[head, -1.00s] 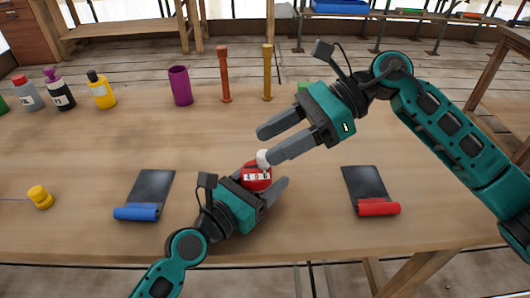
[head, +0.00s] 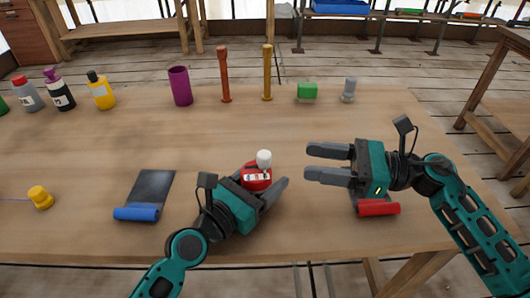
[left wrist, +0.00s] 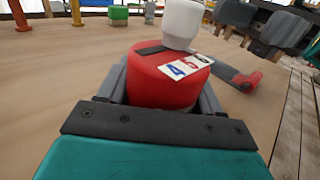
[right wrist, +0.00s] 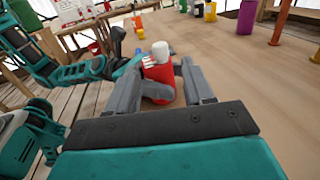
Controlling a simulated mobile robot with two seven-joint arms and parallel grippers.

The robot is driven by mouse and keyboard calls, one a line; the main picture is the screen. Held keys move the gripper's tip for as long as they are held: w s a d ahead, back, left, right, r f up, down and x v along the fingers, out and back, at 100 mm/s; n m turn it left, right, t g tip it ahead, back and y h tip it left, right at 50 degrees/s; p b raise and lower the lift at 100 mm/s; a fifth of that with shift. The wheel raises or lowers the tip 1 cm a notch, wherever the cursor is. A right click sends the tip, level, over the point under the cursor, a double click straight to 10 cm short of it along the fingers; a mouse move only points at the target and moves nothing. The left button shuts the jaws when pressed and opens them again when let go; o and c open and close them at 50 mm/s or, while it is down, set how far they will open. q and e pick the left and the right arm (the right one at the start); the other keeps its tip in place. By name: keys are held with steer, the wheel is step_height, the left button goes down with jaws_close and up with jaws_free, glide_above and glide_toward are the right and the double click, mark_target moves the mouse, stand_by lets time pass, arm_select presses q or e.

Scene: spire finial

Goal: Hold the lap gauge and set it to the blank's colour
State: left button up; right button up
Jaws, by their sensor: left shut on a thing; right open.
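The lap gauge is a red drum with a white knob and a white strip of coloured digits. It sits between the fingers of my left gripper (head: 264,182), which is shut on it above the table. In the left wrist view the gauge (left wrist: 165,80) shows a blue 4, a red mark and a dark bar under the knob. My right gripper (head: 306,160) is open and empty, to the right of the gauge, fingers pointing at it. In the right wrist view the gauge (right wrist: 158,85) shows beyond and between the open fingers. I cannot tell which object is the blank.
A dark sheet with a blue roll (head: 136,213) lies left; one with a red roll (head: 378,208) lies under my right gripper. A purple cup (head: 180,86), brown post (head: 225,75), ochre post (head: 267,75), green block (head: 307,90) and grey piece (head: 348,90) stand behind. Bottles stand back left.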

mark_target(265, 154)
steer(key=x, duration=1)
jaws_close()
stand_by(0.4)
